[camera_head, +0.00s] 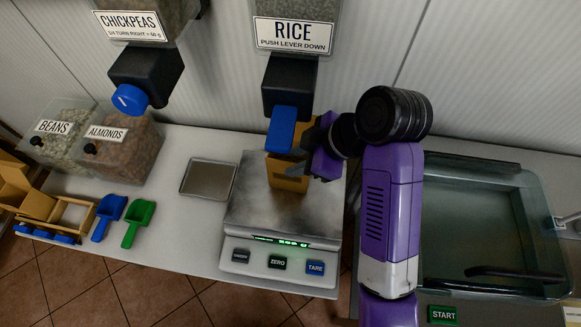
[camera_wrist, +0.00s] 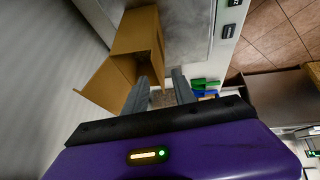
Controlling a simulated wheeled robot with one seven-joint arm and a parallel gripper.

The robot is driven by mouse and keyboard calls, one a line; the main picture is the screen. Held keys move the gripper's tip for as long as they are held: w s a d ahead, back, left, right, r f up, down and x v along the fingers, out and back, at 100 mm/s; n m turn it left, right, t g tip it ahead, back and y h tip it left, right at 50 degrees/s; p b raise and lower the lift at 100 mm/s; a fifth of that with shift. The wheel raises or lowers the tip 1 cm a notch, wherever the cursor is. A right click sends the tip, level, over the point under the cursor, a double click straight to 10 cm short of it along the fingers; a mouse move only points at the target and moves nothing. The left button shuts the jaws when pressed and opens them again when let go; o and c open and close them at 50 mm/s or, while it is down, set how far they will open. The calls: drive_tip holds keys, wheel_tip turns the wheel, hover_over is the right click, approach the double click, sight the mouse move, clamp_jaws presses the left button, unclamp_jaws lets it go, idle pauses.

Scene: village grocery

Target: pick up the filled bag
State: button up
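The brown paper bag (camera_head: 288,178) stands on the scale's metal plate (camera_head: 250,215), below the rice dispenser. Its upper part is partly hidden by the blue lever and my gripper. In the wrist view the bag (camera_wrist: 138,32) shows its open mouth, dark inside; I cannot tell how full it is. My gripper (camera_head: 322,150) is at the bag's right side, near its top. In the wrist view my gripper (camera_wrist: 160,76) has its two fingers apart with nothing clearly held between them. The left finger overlaps the bag's edge; I cannot tell whether it touches.
The rice dispenser (camera_head: 292,35) with its blue lever (camera_head: 282,128) hangs close above the bag. A shallow tray (camera_head: 208,180) lies left of the scale. Blue (camera_head: 108,215) and green (camera_head: 138,222) scoops lie farther left. A glass-lidded machine (camera_head: 480,225) stands to the right.

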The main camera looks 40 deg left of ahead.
sight(289, 164)
drive_tip(key=shift+x, duration=1.65)
